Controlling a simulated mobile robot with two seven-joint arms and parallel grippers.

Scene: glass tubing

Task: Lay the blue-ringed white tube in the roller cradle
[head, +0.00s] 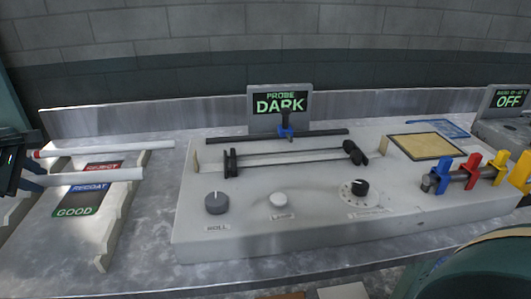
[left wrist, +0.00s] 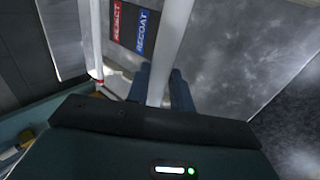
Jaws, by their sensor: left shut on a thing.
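My left gripper (head: 34,177) is at the left edge, its blue fingers shut around a white tube (head: 95,176). The left wrist view shows the same tube (left wrist: 170,45) between the fingers (left wrist: 162,88). No blue ring shows on its visible length; the gripped end is partly hidden. The tube extends right over the sorting rack, and I cannot tell whether it touches it. The roller cradle (head: 290,156), dark rods between black end wheels, sits empty on the pale machine, well right of the gripper. My right gripper is not in view.
A red-ringed white tube (head: 100,150) lies behind the held one. The rack carries REJECT, RECOAT and GOOD labels (head: 75,211). A PROBE DARK display (head: 280,103) and a blue probe piece (head: 286,132) stand behind the cradle. Knobs are in front; coloured clamps (head: 470,172) stand right.

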